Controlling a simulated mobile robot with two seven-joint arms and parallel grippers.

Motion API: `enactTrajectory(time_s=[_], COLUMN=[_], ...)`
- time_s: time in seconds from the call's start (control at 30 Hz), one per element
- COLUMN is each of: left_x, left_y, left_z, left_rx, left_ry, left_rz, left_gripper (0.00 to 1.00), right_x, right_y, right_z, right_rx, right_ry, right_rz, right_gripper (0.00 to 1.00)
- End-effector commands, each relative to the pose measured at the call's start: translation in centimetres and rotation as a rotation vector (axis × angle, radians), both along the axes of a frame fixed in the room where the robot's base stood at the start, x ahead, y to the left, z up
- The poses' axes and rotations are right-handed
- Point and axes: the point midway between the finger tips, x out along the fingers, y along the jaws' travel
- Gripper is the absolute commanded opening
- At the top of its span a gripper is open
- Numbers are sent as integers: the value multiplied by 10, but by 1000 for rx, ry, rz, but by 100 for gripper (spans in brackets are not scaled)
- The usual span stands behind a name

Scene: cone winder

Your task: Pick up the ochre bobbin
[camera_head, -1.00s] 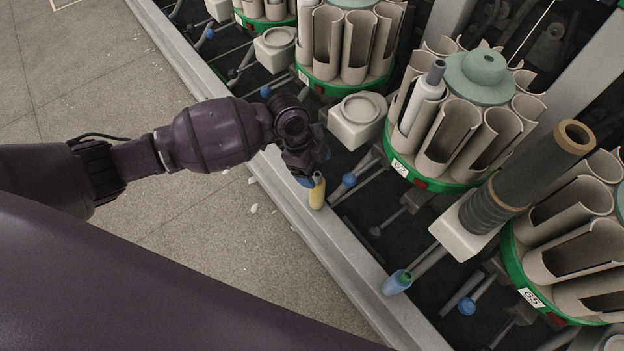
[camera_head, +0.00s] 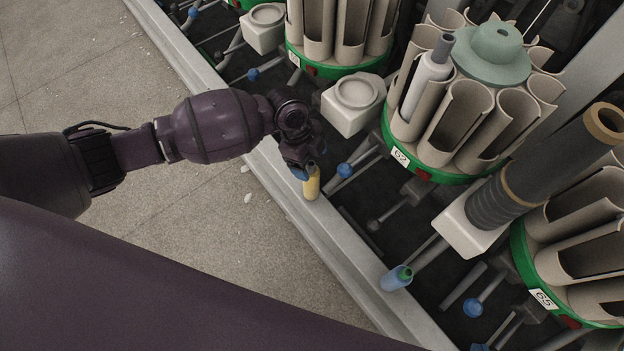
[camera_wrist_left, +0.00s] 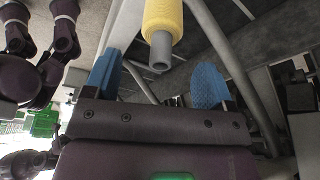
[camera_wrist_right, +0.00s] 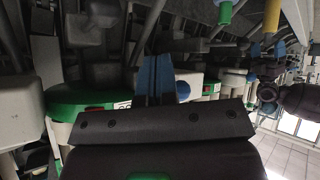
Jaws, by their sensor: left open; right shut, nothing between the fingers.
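The ochre bobbin (camera_head: 312,186) stands at the machine's front rail, its grey tip up in the head view. It also shows at the top of the left wrist view (camera_wrist_left: 163,18) and in the top right of the right wrist view (camera_wrist_right: 272,14). My left gripper (camera_head: 303,172) is open right at the tip. In the left wrist view its blue fingers (camera_wrist_left: 157,82) lie either side of the bobbin's line, and the tip points between them, with no visible contact. My right gripper (camera_wrist_right: 155,80) is shut and empty, away from the ochre bobbin; it is outside the head view.
A blue bobbin with a green tip (camera_head: 397,278) stands further along the rail (camera_head: 290,205). Behind are round green-rimmed magazines (camera_head: 440,172), one holding a white bobbin (camera_head: 428,80), and a large dark wound package (camera_head: 530,175). Blue-knobbed levers (camera_head: 345,170) stick out nearby.

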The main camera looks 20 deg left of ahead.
Motion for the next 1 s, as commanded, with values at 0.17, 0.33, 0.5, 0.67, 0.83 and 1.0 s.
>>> enactTrajectory(time_s=[0.17, 0.33, 0.5, 0.67, 0.83, 1.0], left_x=[-5, -3, -2, -2, -2, -2], left_y=[-4, -8, -8, -8, -8, -8], left_z=[-34, -43, -40, -40, -41, -41], left_rx=[0, -1, -1, 0, 0, -1], left_ry=[14, 6, 1, 1, 2, 2], left_rz=[0, 0, 1, 1, 0, 0], left_gripper=[77, 77, 77, 56, 32, 31], right_x=[1, 7, 9, 8, 7, 6], right_y=[3, 5, 5, 5, 4, 5], right_z=[-7, 0, 3, 1, 0, -1], right_rx=[-14, -22, -23, -23, -23, -22], right_ry=[3, -24, -32, -28, -23, -20], right_rz=[21, 36, 38, 38, 35, 31], right_gripper=[0, 0, 0, 0, 0, 0])
